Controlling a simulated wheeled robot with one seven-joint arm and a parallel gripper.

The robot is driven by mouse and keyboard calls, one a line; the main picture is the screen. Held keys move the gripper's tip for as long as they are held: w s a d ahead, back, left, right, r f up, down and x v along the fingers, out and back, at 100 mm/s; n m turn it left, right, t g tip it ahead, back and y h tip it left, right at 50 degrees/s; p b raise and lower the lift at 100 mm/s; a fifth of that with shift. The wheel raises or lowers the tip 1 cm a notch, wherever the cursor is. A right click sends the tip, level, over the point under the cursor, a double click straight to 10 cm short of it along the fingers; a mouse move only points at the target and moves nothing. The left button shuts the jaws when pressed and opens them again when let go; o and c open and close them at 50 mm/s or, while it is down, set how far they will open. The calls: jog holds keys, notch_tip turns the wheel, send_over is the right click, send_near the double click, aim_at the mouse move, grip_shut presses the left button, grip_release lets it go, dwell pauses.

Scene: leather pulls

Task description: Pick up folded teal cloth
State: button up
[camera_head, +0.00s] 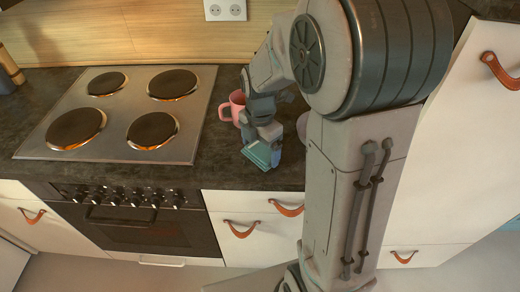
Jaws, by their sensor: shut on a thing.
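The folded teal cloth (261,154) is at my gripper, over the dark countertop near its front edge, right of the stove. My gripper (266,143) points down and is shut on the cloth. The arm comes in from the right and hides part of the counter behind it. I cannot tell whether the cloth still touches the counter.
A pink mug (233,107) stands just left of and behind my gripper. A greyish rounded thing (303,126) is partly hidden by my arm. The stove (128,112) lies to the left. Drawers with leather pulls (241,228) are below the counter (215,165).

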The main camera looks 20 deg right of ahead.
aim_at(260, 149)
jog(key=shift+r, duration=0.5)
notch_tip(260, 149, up, 3)
jog(key=shift+w+f, duration=0.1)
jog(key=shift+f, duration=0.05)
jog(key=s+d+r, duration=0.6)
jog(key=d+r, duration=0.1)
jog(key=d, duration=0.3)
jog(key=shift+r+b, duration=0.15)
jog(key=shift+b, duration=0.3)
jog(key=shift+s, duration=0.1)
jog(key=shift+o, duration=0.9)
